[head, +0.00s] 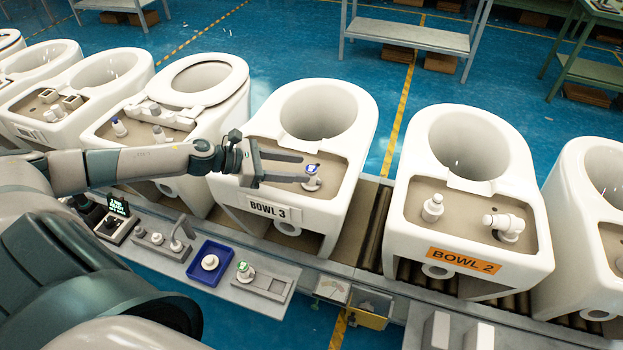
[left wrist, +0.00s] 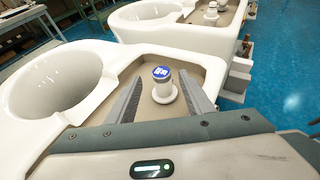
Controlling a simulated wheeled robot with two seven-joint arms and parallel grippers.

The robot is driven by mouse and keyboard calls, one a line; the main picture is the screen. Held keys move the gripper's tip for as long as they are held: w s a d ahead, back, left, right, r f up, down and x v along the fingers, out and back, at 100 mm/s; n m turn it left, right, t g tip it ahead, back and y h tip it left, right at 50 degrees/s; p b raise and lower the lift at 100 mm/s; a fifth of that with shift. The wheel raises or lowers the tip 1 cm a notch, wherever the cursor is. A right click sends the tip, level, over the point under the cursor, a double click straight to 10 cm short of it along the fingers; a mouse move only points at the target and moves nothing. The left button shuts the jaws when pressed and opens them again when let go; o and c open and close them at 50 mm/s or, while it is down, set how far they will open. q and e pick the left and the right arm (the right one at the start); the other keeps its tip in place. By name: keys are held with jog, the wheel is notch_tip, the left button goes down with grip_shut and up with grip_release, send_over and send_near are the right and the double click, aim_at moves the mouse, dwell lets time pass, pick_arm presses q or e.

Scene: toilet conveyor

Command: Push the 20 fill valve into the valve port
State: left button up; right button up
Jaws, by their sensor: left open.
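The fill valve (head: 312,184), white with a blue-labelled cap, stands upright on the tan deck of the bowl marked BOWL 3 (head: 350,115). It also shows in the left wrist view (left wrist: 163,88), with white marks on its blue cap. My left gripper (head: 306,168) is open, its two grey fingers reaching to either side of the valve. In the left wrist view the fingers (left wrist: 162,82) show gaps to the valve. The port under the valve is hidden, so how deep it sits cannot be told. My right gripper is not in view.
BOWL 2 (head: 458,261) stands to the right with white fittings on its deck. More bowls line the conveyor on both sides. A front shelf (head: 215,285) holds a blue tray (head: 190,266) and a green-capped valve (head: 245,271).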

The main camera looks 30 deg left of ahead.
aim_at(309, 169)
pick_arm(q)
jog(key=shift+w+d, duration=0.1)
jog(key=shift+w+d+f+p, duration=0.15)
jog(key=shift+w+d+p, duration=0.3)
jog(key=shift+p, duration=0.35)
jog(key=p+x, duration=0.2)
jog(key=shift+w+d+f, duration=0.15)
jog(key=shift+d+f, duration=0.05)
jog(key=shift+f, duration=0.1)
jog(key=shift+w+d+f, duration=0.25)
jog(key=shift+f, duration=0.15)
grip_shut()
